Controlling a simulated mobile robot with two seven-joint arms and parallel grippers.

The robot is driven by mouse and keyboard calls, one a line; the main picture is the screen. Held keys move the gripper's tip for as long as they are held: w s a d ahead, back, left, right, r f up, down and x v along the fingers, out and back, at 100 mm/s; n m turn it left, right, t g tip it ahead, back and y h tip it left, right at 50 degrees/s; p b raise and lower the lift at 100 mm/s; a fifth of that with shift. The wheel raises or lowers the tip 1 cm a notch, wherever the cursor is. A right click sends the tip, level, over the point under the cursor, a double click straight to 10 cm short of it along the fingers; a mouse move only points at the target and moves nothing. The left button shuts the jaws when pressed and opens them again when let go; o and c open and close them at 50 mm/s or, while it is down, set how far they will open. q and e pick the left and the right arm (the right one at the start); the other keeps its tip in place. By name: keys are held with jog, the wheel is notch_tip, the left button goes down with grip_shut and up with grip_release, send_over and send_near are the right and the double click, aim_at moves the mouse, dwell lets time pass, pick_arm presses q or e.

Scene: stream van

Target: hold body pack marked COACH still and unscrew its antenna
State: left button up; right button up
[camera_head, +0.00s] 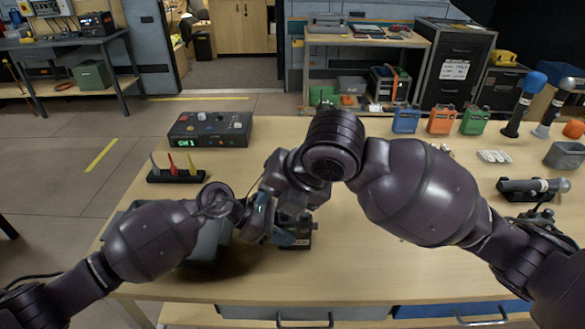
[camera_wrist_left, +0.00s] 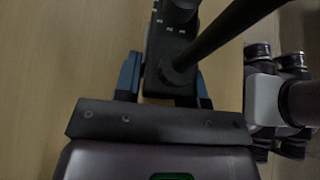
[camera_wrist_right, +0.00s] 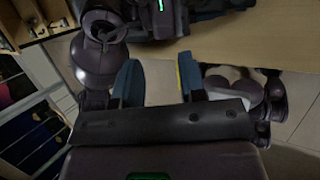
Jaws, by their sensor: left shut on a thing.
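A dark body pack (camera_head: 300,234) is near the table's front edge in the head view, partly hidden by my arms. In the left wrist view the body pack (camera_wrist_left: 166,62) sits between the blue fingers of my left gripper (camera_wrist_left: 166,85), which is shut on it. A thick dark antenna (camera_wrist_left: 212,43) rises from it toward the upper right. No COACH marking is readable. My right gripper (camera_wrist_right: 157,75) is open, with nothing visible between its fingers in the right wrist view. In the head view its fingertips are hard to make out among the crossed arms.
A grey bin (camera_head: 208,242) stands left of the pack, behind my left arm. A marker rack (camera_head: 176,176) and a control box (camera_head: 210,129) stand farther back. Blue (camera_head: 405,120), orange (camera_head: 441,121) and green (camera_head: 474,121) packs and microphones (camera_head: 522,104) stand back right.

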notch_tip(320, 180, up, 4)
jog(key=w+d+n+h, duration=0.1)
jog(key=d+n+h, duration=0.1)
jog(key=n+h, duration=0.25)
jog(key=shift+n+y, duration=0.35)
jog(key=x, duration=1.1)
jog(key=shift+w+d+f, duration=0.15)
jog(key=shift+w+f, duration=0.05)
jog(key=shift+w, duration=0.25)
jog(key=shift+c, duration=0.3)
grip_shut()
